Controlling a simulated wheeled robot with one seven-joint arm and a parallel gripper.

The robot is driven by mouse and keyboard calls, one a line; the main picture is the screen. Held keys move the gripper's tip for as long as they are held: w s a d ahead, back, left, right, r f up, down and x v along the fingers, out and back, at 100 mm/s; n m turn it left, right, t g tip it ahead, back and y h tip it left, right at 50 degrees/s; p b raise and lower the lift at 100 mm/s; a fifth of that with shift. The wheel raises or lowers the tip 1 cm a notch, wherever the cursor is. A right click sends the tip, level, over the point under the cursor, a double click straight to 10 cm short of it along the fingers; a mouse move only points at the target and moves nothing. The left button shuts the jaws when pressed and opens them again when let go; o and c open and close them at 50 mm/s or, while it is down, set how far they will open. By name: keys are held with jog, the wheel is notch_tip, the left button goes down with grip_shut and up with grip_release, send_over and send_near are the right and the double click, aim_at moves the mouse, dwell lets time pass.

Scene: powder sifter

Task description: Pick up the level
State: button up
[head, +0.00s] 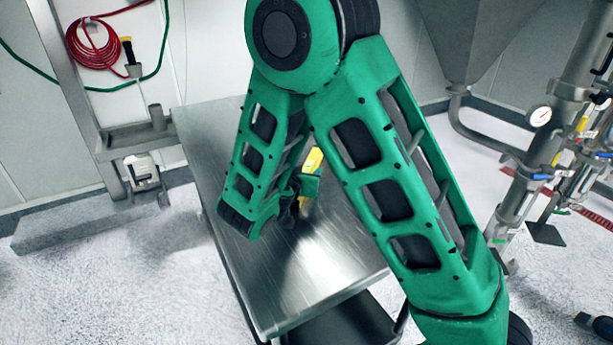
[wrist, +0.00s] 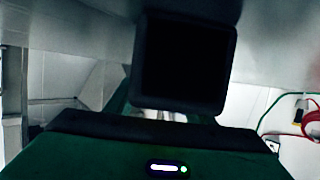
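A yellow object (head: 313,160), which looks like the level, shows in the head view near the middle of the steel table. Only small parts of it are visible, because my green arm covers the rest. My gripper (head: 289,207) is a dark shape just left of and in front of the yellow object, low over the table. Its fingers are mostly hidden by my arm, so I cannot tell whether it is open or touches the object. The wrist view shows a large black square shape and a green part with a small light, but no clear level or fingertips.
The steel table (head: 325,270) has bare room at its front and its far left. A hopper (head: 470,40) and pipes with a gauge (head: 541,115) stand at the right. A red coiled hose (head: 92,45) hangs on the left wall. The speckled floor is open at the left.

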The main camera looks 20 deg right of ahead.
grip_shut()
jog(key=shift+r, duration=0.1)
